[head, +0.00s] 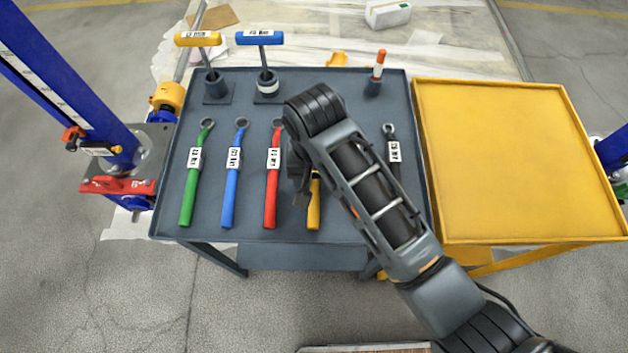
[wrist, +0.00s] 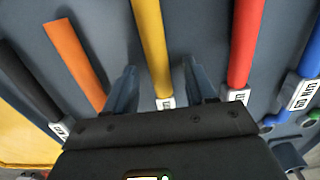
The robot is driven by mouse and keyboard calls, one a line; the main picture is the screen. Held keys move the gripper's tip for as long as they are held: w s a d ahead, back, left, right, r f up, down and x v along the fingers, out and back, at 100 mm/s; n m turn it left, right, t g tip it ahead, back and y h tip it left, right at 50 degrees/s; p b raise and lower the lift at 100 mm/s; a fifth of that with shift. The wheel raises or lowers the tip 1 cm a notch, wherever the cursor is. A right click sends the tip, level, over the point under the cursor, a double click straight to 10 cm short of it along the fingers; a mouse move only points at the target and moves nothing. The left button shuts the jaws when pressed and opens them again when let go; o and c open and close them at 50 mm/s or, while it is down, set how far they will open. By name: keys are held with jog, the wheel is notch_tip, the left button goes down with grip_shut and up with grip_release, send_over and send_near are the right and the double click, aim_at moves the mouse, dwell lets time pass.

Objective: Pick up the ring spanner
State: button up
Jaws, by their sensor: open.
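Several ring spanners with coloured handles and white labels lie in a row on the grey tray table (head: 255,225): green (head: 189,195), blue (head: 231,190), red (head: 271,195), yellow (head: 314,212) and black (head: 393,152). An orange handle (wrist: 75,60) shows in the wrist view between yellow and black; my arm hides it in the head view. My gripper (head: 303,190) is open over the yellow spanner. In the wrist view my gripper (wrist: 160,70) has one finger each side of the yellow handle (wrist: 152,45), apart from it. The labels are too small to read surely.
Yellow-handled (head: 198,40) and blue-handled (head: 260,38) T-keys stand in holders at the tray's back left. An orange-topped tool (head: 378,65) stands at the back right. An empty yellow tray table (head: 515,160) adjoins on the right. A blue screw-jack column (head: 70,85) rises at left.

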grip_shut()
dwell(0.5)
